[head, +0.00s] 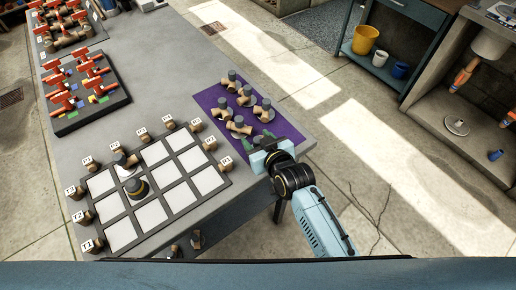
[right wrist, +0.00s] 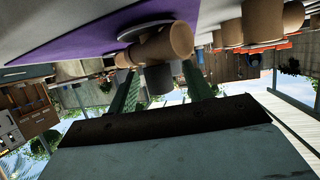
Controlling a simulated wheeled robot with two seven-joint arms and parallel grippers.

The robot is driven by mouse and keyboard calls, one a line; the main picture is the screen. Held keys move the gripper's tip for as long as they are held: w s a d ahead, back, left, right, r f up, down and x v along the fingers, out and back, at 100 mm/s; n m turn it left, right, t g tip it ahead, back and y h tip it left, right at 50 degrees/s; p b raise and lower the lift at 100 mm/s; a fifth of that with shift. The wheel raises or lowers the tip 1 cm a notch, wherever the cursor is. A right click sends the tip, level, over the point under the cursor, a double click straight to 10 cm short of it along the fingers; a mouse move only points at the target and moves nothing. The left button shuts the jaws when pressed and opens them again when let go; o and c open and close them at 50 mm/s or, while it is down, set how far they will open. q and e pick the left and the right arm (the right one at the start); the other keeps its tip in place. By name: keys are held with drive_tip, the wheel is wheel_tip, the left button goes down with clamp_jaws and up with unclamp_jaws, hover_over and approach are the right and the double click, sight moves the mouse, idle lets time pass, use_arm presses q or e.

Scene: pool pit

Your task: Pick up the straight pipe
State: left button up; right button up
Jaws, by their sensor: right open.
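Several tan pipe fittings with grey ends (head: 244,95) stand on a purple mat (head: 208,97) at the right side of the grey table. I cannot tell for sure which is the straight pipe. My right gripper (head: 264,142) is low at the mat's near right corner, beside the nearest fittings. In the right wrist view, which looks upside down, its green fingers (right wrist: 160,74) are apart. A tan fitting with grey ends (right wrist: 158,47) shows between and beyond them; I cannot tell whether they touch it. My left gripper is not in view.
A dark tray of red-handled valves (head: 110,109) stands farther back. Beyond the table's right edge is open floor.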

drive_tip(key=shift+x, duration=0.8)
clamp_jaws()
wheel_tip(320, 180, up, 10)
drive_tip(key=p, duration=0.1)
drive_tip(key=s+d+r+m+h+b, duration=0.2)
drive_tip(key=s+d+h, duration=0.1)
drive_tip(key=d, duration=0.7)
drive_tip(key=s+d+r+m+t+h+b, duration=0.1)
drive_tip(key=s+d+r+m+h+b, duration=0.2)
drive_tip(key=d, duration=0.7)
drive_tip(key=shift+s+d, duration=0.35)
